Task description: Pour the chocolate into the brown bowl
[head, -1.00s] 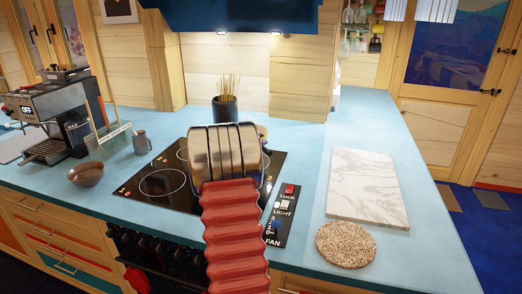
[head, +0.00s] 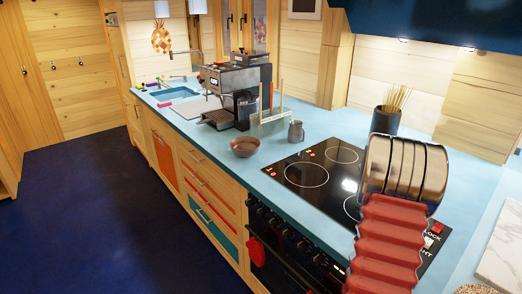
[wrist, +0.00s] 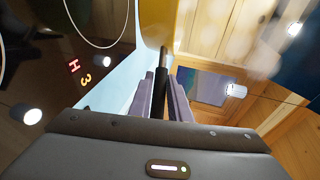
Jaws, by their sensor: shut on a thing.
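The brown bowl (head: 244,147) stands upright on the blue counter, left of the black cooktop and near the counter's front edge. My gripper (wrist: 161,82) shows in the wrist view, with its two purple fingers shut on a dark, thin handle (wrist: 159,95). The handle runs up toward a yellowish, curved vessel (wrist: 154,22), only partly in view. In the head view my arm hides the gripper and the vessel, over the right part of the cooktop. No chocolate is visible. The gripper is well to the right of the bowl.
A small grey pitcher (head: 296,132) and a glass-and-wood rack (head: 268,120) stand behind and right of the bowl. The coffee machine (head: 232,90) is farther back. A dark pot of sticks (head: 386,119) stands behind the cooktop (head: 312,172). Counter around the bowl's front is clear.

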